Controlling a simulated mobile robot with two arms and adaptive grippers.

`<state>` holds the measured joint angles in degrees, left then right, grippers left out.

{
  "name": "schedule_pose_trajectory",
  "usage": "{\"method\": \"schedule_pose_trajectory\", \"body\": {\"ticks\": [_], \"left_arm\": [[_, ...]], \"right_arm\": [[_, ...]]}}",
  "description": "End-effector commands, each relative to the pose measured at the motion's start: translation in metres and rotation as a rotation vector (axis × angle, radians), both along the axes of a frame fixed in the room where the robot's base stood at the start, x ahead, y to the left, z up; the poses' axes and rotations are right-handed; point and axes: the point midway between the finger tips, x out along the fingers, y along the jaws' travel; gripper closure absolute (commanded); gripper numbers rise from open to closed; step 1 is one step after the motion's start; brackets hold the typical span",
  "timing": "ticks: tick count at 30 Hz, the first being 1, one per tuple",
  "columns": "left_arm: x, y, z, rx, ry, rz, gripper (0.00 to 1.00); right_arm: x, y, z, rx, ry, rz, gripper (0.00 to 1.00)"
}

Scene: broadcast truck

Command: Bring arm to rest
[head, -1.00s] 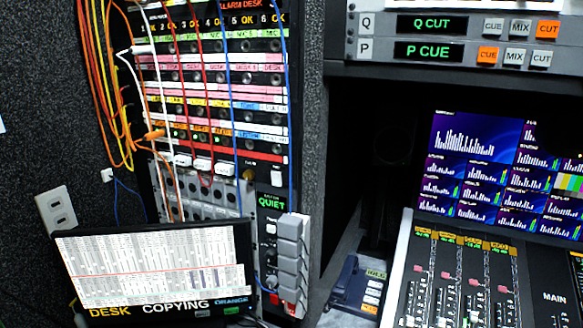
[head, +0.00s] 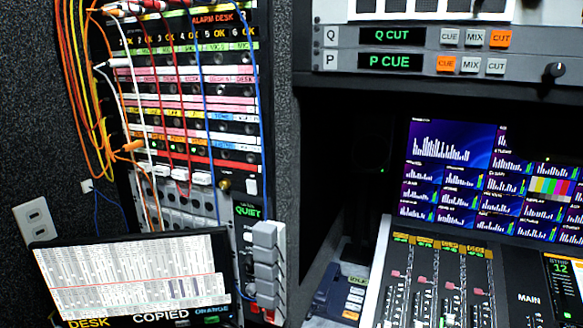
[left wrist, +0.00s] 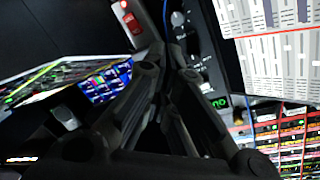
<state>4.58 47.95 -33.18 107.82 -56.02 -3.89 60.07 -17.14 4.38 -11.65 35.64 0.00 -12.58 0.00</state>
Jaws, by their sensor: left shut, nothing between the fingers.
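My left gripper (left wrist: 166,66) shows in the left wrist view. Its dark fingers come together near the upper middle and are shut, with nothing seen between them. It is held in the air in front of the equipment, and I cannot tell its exact distance. Neither arm shows in the head view. My right gripper is in no view.
A screen reading DESK COPIED (head: 133,275) stands at lower left, below a patch panel (head: 185,100) with hanging orange, white, red and blue cables. A mixing desk (head: 440,290) and monitors (head: 450,165) are at right, under the Q and P button rows (head: 391,37).

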Motion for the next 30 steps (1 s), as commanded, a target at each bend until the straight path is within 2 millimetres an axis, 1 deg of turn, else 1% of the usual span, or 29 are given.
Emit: {"method": "schedule_pose_trajectory", "body": {"ticks": [1,2,5,8,11,14,15,17,18,21,23,24,30], "left_arm": [[-0.003,-0.003,0.006,-0.063,-0.003,0.075,1.0],[-0.004,-0.002,0.009,-0.091,-0.001,0.127,1.0],[-0.011,0.011,0.01,-0.167,0.038,0.309,1.0],[-0.026,0.028,-0.002,-0.213,0.129,0.482,1.0],[-0.05,0.043,-0.022,-0.231,0.261,0.63,1.0],[-0.084,0.053,-0.048,-0.229,0.428,0.749,1.0],[-0.1,0.055,-0.058,-0.223,0.502,0.785,1.0],[-0.124,0.056,-0.073,-0.21,0.612,0.826,1.0],[-0.14,0.055,-0.081,-0.201,0.684,0.845,1.0],[-0.178,0.051,-0.097,-0.176,0.843,0.865,1.0],[-0.199,0.046,-0.103,-0.161,0.929,0.864,1.0],[-0.213,0.044,-0.107,-0.15,0.985,0.86,1.0],[-0.275,0.026,-0.115,-0.109,1.219,0.807,1.0]], "right_arm": [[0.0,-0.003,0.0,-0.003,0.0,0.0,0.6],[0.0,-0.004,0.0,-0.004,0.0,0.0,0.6],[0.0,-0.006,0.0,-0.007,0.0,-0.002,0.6],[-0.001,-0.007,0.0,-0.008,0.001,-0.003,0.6],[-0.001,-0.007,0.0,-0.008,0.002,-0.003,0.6],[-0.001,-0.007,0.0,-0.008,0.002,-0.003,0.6],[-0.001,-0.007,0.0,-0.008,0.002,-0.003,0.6],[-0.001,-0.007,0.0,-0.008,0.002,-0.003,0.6],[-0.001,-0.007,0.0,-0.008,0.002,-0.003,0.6],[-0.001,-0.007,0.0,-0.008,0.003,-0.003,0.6],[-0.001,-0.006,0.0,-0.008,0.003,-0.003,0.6],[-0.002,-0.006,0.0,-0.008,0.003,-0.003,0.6],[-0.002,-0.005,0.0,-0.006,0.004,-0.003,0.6]]}}
